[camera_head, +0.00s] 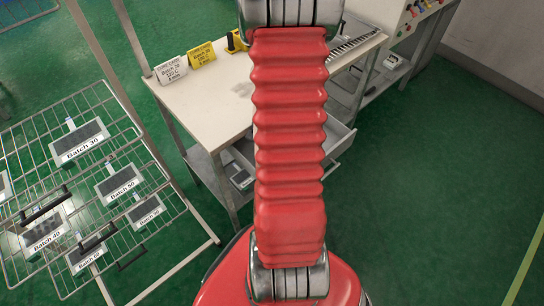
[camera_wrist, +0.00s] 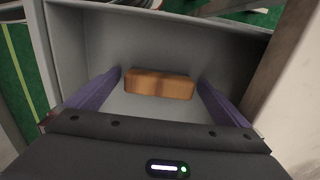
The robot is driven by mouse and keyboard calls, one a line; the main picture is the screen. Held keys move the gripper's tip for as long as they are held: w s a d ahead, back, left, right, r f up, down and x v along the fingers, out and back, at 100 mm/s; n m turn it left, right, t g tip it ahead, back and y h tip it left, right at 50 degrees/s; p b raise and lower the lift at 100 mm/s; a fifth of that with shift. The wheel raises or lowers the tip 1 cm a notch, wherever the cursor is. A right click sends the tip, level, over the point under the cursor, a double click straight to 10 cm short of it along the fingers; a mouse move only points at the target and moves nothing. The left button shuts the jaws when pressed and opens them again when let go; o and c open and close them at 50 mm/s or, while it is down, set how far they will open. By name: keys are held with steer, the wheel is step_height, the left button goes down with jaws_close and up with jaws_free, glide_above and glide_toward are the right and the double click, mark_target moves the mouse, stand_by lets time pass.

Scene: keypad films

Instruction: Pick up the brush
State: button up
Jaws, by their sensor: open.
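A brown, wood-coloured block that looks like the brush (camera_wrist: 158,84) lies in an open grey drawer (camera_wrist: 225,42) in the wrist view. Its bristles cannot be made out. My gripper (camera_wrist: 160,77) is open, with a purple finger on each side of the brush and a gap at both ends. I cannot tell how far above the drawer floor the fingertips are. In the head view the open drawer (camera_head: 341,139) shows under the bench at the right of my red arm. My gripper and the brush are hidden there.
A pale bench (camera_head: 215,95) bears cure cards, a yellow one (camera_head: 202,55) and a white one (camera_head: 172,71). A wire rack (camera_head: 130,215) with batch-labelled panels stands at the left. Drawer walls surround the fingers. Green floor (camera_head: 430,190) is clear at the right.

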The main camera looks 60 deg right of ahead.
stand_by(0.5)
steer(key=c, duration=1.2)
steer(key=shift+o, duration=0.2)
steer(key=shift+r, duration=5)
steer(key=o, duration=0.4)
steer(key=shift+c, duration=1.3)
steer(key=shift+w, duration=0.1)
